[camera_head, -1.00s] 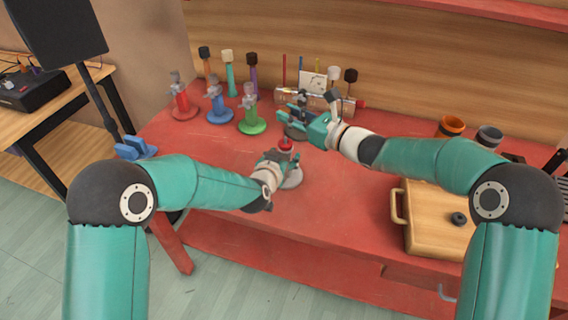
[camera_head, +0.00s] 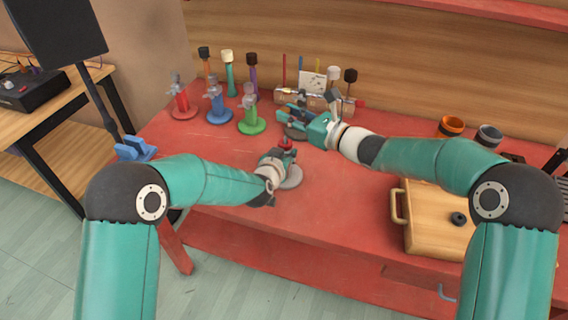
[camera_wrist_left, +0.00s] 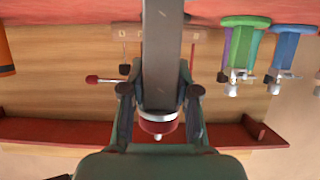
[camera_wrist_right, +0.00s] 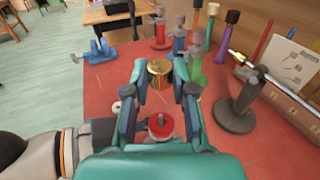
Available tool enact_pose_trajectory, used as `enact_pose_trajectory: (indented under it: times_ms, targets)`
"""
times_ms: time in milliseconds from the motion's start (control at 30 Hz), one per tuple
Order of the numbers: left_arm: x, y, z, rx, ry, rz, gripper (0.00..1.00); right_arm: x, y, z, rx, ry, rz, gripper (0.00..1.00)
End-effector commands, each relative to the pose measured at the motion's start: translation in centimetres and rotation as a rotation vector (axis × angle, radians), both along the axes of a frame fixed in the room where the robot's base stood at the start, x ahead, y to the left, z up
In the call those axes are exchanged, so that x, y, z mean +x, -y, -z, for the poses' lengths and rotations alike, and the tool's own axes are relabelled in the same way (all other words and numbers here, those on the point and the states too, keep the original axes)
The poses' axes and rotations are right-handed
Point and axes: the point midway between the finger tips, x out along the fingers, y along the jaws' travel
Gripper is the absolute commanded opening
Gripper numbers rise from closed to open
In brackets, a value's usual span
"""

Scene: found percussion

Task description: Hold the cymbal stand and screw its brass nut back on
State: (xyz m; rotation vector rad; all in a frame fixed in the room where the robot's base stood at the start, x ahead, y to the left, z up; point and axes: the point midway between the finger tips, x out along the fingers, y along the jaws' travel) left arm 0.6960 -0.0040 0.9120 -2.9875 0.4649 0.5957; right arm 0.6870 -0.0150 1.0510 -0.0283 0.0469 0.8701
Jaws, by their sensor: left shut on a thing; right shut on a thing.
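The cymbal stand has a grey round base (camera_head: 292,178) on the red bench and a grey post (camera_wrist_left: 162,50). A red piece with a small silver tip (camera_wrist_left: 158,124) tops it; it also shows in the right wrist view (camera_wrist_right: 160,126). My left gripper (camera_head: 277,158) is shut on the post below the red piece. The stand looks upright. My right gripper (camera_head: 290,113) is shut on the brass nut (camera_wrist_right: 160,72), held between its fingertips. The nut is apart from the stand, above and behind its top. I cannot make out the nut in the head view.
Red (camera_head: 183,102), blue (camera_head: 219,108) and green (camera_head: 251,118) stands are at the back left. A dark stand (camera_wrist_right: 237,110) is close to my right gripper. A wooden case (camera_head: 428,225) and orange cup (camera_head: 451,126) are at right. The bench's front left is clear.

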Motion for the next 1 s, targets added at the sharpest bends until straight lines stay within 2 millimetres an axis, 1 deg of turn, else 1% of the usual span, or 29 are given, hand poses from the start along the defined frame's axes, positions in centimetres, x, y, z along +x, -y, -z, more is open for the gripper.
enact_pose_trajectory:
  times_ms: [167,233,500,600,1000]
  targets:
    - [0.0,0.0,0.0,-0.001,0.0,-0.001,0.0,0.0,0.0,0.0,0.0,0.0,0.0,0.02]
    - [0.0,-0.1,0.0,-0.001,0.0,-0.001,0.0,0.0,0.0,0.3,0.001,-0.002,-0.001,0.02]
    - [0.0,-0.1,0.0,-0.001,0.0,-0.001,0.0,-0.2,0.0,3.9,0.005,-0.013,0.0,0.02]
    - [0.0,-0.1,0.0,-0.001,0.0,-0.001,0.0,-0.3,0.0,4.6,0.006,-0.012,-0.001,0.02]
    - [0.0,-0.1,0.0,0.0,0.0,-0.002,0.0,-0.3,-0.1,4.7,0.006,-0.01,-0.001,0.02]
